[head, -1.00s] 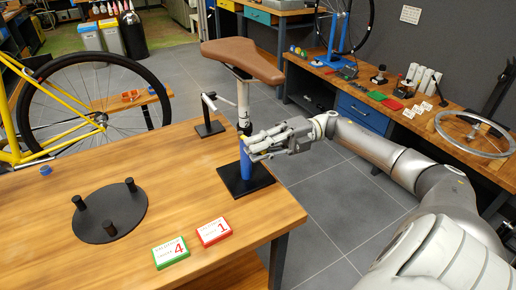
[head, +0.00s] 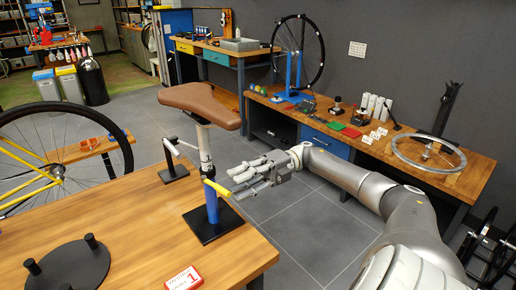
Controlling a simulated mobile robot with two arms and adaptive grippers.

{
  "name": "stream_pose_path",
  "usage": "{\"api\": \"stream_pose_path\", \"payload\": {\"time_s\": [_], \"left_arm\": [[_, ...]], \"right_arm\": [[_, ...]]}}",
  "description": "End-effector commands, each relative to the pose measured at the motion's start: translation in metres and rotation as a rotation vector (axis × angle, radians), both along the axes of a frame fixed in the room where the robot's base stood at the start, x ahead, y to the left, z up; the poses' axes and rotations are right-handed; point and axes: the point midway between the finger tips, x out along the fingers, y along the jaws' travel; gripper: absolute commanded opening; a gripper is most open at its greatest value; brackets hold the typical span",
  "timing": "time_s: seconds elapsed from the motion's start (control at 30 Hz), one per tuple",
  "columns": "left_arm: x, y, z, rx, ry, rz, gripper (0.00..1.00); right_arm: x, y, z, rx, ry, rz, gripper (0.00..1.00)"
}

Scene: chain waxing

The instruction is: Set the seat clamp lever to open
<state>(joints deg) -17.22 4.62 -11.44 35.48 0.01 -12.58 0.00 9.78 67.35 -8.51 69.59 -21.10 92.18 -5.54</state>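A blue post (head: 212,206) stands upright on a black base plate (head: 226,221) near the right edge of the wooden table. A yellow lever (head: 217,188) lies across the top of the post, nearly level. My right gripper (head: 236,182) is just to the right of the lever, with its fingers pointing left toward it. It appears empty, with a small gap to the lever. How far its fingers are spread is not clear. My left gripper is not in view.
A black disc (head: 66,268) with pegs and a red card (head: 184,279) lie on the table. Open floor is to the right.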

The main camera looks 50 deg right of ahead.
Motion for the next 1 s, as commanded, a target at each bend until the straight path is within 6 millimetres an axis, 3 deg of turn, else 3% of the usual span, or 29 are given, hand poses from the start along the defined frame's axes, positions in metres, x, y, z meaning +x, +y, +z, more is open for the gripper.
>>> {"api": "stream_pose_path", "payload": {"time_s": [0.2, 0.4, 1.0], "left_arm": [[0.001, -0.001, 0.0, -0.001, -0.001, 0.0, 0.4], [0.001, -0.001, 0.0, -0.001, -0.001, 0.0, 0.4], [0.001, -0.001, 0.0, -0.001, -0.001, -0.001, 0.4]], "right_arm": [[-0.008, -0.038, 0.0, -0.001, -0.003, -0.004, 0.35], [-0.013, -0.057, -0.001, 0.0, -0.002, -0.002, 0.35], [-0.015, -0.064, -0.001, -0.001, 0.0, 0.001, 0.35]]}}
